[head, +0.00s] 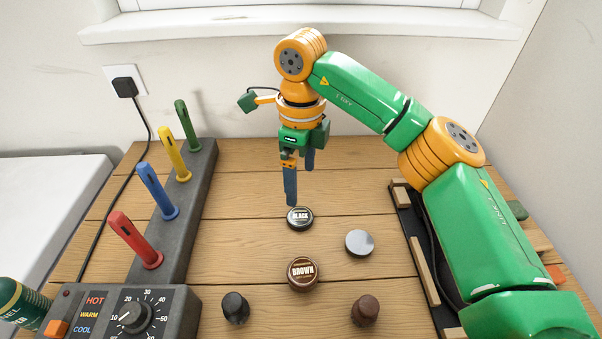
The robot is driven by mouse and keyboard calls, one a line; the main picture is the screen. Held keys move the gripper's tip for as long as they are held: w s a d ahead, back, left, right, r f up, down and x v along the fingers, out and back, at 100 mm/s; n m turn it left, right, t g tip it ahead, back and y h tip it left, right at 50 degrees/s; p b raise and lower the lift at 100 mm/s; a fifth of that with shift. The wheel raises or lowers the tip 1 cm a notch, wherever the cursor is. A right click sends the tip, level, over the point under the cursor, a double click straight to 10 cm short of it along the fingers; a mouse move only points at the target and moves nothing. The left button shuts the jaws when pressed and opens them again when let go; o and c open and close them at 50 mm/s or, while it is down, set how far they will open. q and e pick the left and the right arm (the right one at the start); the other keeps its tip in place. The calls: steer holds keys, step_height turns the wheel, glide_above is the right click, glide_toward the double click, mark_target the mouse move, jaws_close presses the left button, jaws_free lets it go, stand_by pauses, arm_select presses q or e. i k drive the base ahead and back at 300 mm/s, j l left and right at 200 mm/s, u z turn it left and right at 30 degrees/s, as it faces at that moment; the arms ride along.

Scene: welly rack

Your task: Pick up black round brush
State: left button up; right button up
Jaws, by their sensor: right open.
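A small dark round-topped piece (236,307), which looks like the black round brush, stands on the wooden table at the front, left of centre. A similar brown piece (365,310) stands to its right. My right gripper (299,182) points down with its blue fingers apart and empty. It is over the back middle of the table, near the tin marked BLACK (299,216), well behind the black brush. I cannot tell its exact height above the tin. My left gripper is not in view.
A tin marked BROWN (302,273) and a grey disc (359,243) lie mid-table. At left stands a rack (187,210) with coloured pegs and a heater control box (180,305). A dark tray (415,250) lies at right, partly behind my right arm. A window sill is behind.

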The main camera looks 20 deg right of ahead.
mark_target(236, 307)
steer(key=k, duration=1.5)
